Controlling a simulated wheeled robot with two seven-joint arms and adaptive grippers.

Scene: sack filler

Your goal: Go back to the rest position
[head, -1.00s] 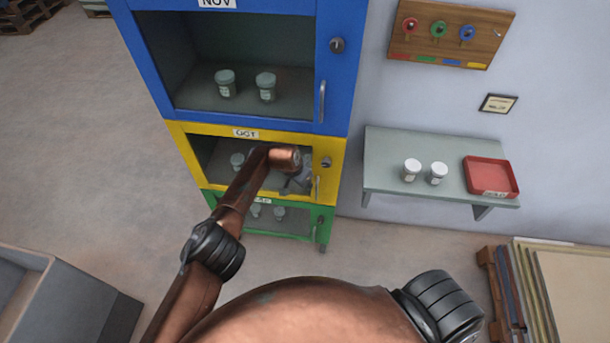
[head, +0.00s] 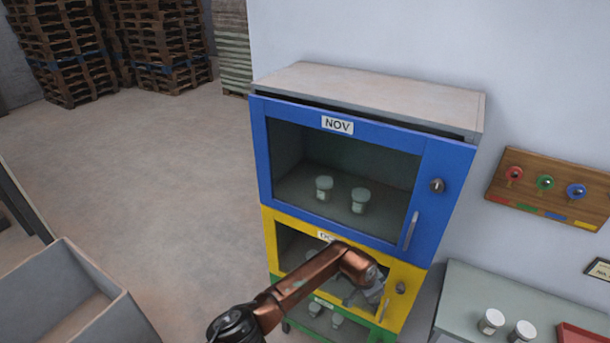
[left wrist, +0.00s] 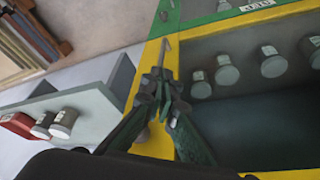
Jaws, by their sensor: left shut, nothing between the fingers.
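The green cabinet (head: 382,335) is below. My right gripper is not in view.
A grey wall shelf (head: 462,300) at the right holds two white-lidded jars (head: 491,321) and a red tray (head: 582,335). A wooden key board (head: 545,195) hangs above. A grey bin (head: 62,290) stands at lower left. Pallet stacks (head: 170,45) are behind; the floor between is open.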

